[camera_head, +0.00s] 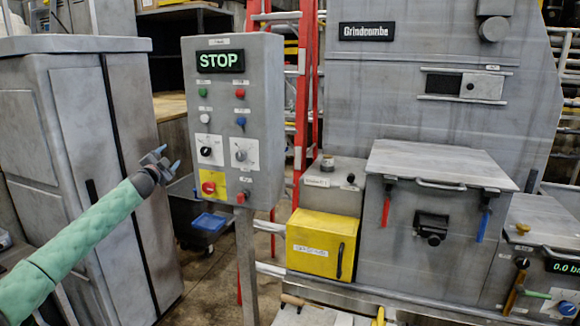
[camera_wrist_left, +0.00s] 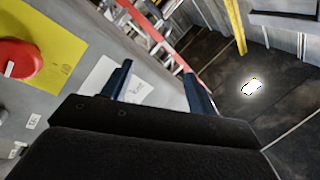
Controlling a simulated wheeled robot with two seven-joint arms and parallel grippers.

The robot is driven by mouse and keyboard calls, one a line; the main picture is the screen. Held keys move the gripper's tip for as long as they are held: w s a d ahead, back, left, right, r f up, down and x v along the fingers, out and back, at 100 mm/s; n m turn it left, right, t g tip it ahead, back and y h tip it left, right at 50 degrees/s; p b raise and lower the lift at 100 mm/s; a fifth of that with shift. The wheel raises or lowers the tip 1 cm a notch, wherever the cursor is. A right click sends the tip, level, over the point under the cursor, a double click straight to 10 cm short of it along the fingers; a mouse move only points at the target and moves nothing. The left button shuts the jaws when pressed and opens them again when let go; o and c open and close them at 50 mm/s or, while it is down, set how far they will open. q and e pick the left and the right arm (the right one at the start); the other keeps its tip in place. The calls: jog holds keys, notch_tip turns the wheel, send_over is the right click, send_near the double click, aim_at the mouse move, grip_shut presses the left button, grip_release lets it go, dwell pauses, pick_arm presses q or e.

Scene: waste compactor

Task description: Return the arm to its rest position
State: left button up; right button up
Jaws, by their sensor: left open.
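My left arm (camera_head: 85,235), in a green sleeve, reaches in from the lower left of the head view. Its gripper (camera_head: 168,160) is open and empty, in front of and just left of the grey control panel (camera_head: 262,95). In the left wrist view the two blue fingers (camera_wrist_left: 160,85) are apart with nothing between them. The panel's yellow plate (camera_wrist_left: 45,45) and red knob (camera_wrist_left: 15,60) show at the left there. The panel's display reads STOP (camera_head: 220,61). My right gripper is not in view.
A grey cabinet (camera_head: 80,150) stands at the left. The compactor (camera_head: 440,130) stands at the right, with a yellow box (camera_head: 322,243) at its front. A red ladder (camera_head: 304,90) rises behind the panel. A dark bin with a blue item (camera_head: 209,222) sits on the floor between cabinet and panel.

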pick_arm(q)
jog(key=s+d+f+n+g+y, duration=0.1)
jog(key=s+d+f+n+g, duration=0.45)
jog(key=f, duration=1.15)
jog(key=s+d+f+g+y, duration=0.15)
jog(key=s+d+f, duration=0.55)
jog(key=s+f, duration=0.8)
jog(key=s+d+f+n+g+y, duration=0.1)
jog(key=s+d+f+n+g, duration=0.45)
jog(key=f, duration=1.45)
jog(key=s+d+f+g+h, duration=0.1)
jog(key=s+d+f, duration=0.2)
jog(key=s+f, duration=0.9)
jog(key=s+d+f+g, duration=0.1)
jog(key=s+d+f, duration=0.1)
jog(key=s+f, duration=1.05)
jog(key=s+d+f+g, duration=0.1)
jog(key=s+f, duration=0.1)
jog(key=s, duration=0.8)
jog(key=s+d+f+g, duration=0.1)
jog(key=s+f, duration=0.1)
jog(key=s, duration=0.8)
jog(key=s+d+f+g, duration=0.1)
jog(key=s+f+g, duration=0.1)
jog(key=s, duration=0.8)
jog(key=shift+d+f+h, duration=0.3)
jog(key=shift+f+h, duration=0.05)
jog(key=shift+f, duration=0.15)
